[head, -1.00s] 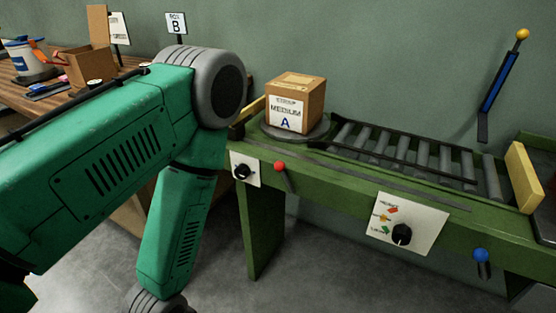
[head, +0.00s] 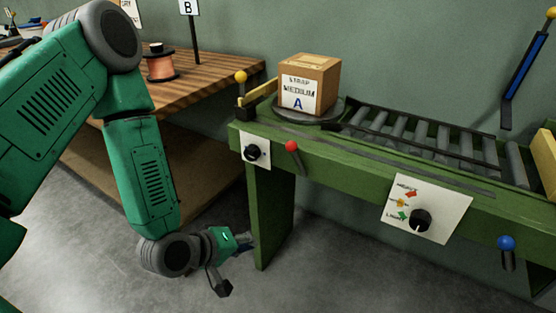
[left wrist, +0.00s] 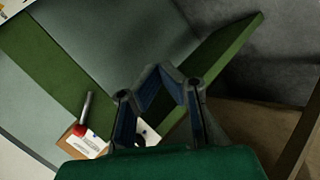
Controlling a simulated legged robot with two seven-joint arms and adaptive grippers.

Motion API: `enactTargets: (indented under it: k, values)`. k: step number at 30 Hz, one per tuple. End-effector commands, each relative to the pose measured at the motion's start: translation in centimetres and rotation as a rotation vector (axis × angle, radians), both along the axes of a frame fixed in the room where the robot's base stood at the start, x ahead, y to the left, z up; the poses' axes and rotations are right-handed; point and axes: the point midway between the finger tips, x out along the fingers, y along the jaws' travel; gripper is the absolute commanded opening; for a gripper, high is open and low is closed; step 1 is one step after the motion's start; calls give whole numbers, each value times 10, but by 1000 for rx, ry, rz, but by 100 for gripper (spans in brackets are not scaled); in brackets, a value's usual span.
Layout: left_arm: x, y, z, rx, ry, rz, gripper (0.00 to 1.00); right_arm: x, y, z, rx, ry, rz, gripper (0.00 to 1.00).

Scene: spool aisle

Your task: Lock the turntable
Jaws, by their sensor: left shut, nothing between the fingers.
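The round grey turntable (head: 328,114) sits at the left end of the green conveyor bench, with a cardboard box (head: 309,85) marked A on it. On the bench front below are a black knob on a white plate (head: 253,151) and a short lever with a red ball (head: 291,147). My left gripper (head: 247,239) is low, beside the bench's left leg and below the knob plate. In the left wrist view my left gripper (left wrist: 160,70) is shut and empty. The red ball (left wrist: 79,130) shows there to its left. My right gripper is not in view.
A dial panel (head: 426,208) and a blue-ball lever (head: 507,243) are further right on the bench front (head: 350,165). A yellow-ball lever (head: 241,77) stands at the bench's left end. A wooden table with a copper spool (head: 160,65) stands at left.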

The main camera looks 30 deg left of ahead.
Motion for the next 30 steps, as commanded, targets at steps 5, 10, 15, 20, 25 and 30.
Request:
enactTargets:
  k: [5, 10, 15, 20, 25, 30]
  values:
    - [57, 31, 57, -382, -259, 262, 0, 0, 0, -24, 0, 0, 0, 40]
    - [78, 58, 101, -637, -421, 379, 0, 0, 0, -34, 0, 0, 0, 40]
    - [83, 71, 120, -745, -486, 417, 0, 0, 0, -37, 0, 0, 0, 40]
    - [83, 72, 123, -756, -492, 418, 0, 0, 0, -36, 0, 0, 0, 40]
    - [83, 72, 122, -754, -491, 418, 0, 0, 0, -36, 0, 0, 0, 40]
    - [94, 70, 121, -752, -491, 416, 0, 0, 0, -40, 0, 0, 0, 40]
